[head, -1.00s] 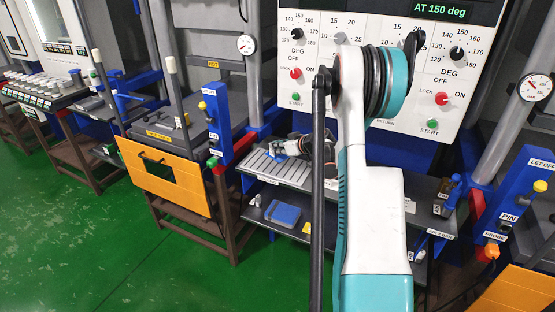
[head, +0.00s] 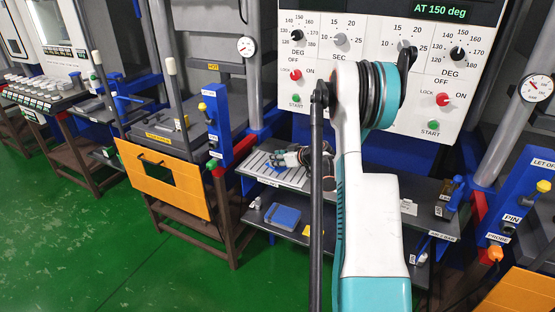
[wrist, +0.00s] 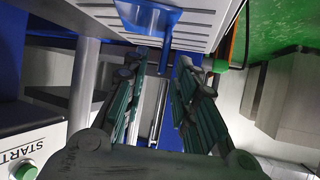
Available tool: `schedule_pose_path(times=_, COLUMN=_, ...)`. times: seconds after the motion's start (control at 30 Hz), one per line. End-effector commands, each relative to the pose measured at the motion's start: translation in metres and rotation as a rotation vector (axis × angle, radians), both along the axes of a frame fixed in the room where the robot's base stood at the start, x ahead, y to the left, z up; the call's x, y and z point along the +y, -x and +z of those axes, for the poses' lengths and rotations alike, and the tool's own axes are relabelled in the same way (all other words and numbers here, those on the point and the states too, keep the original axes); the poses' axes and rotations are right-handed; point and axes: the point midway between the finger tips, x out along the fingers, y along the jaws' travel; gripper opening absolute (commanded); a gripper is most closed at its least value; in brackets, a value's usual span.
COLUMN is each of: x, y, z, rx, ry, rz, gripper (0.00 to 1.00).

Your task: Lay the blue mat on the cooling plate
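The slatted light-grey plate (head: 262,166), which looks like the cooling plate, is on the upper shelf below the control panel. My gripper (head: 292,158) is low over the slatted plate's right part, partly behind my arm. In the wrist view, my gripper's (wrist: 165,62) green-padded fingers stand apart. A narrow blue tab (wrist: 168,55) shows between their tips, joined to a blue piece (wrist: 150,14) at the slatted plate. I cannot tell whether this piece is the mat or whether the fingers touch it.
The control panel (head: 385,60) stands behind my arm. A blue post (head: 216,125) and an orange-fronted press (head: 165,178) are at the left. A gauge post (head: 505,125) and a blue post (head: 520,205) are at the right. Green floor (head: 100,245) is free at front left.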

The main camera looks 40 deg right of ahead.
Motion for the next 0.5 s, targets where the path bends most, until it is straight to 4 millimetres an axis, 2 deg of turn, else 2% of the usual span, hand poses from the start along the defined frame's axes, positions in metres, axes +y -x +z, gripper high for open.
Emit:
schedule_pose_path(times=0.17, x=0.000, y=0.000, z=0.003, rx=0.000, ry=0.000, rz=0.000, gripper=0.26)
schedule_pose_path(times=0.27, x=-0.001, y=0.009, z=0.008, rx=0.000, ry=0.000, rz=-0.002, gripper=0.26)
schedule_pose_path(times=0.5, x=-0.003, y=0.050, z=0.031, rx=0.000, ry=-0.001, rz=-0.003, gripper=0.26)
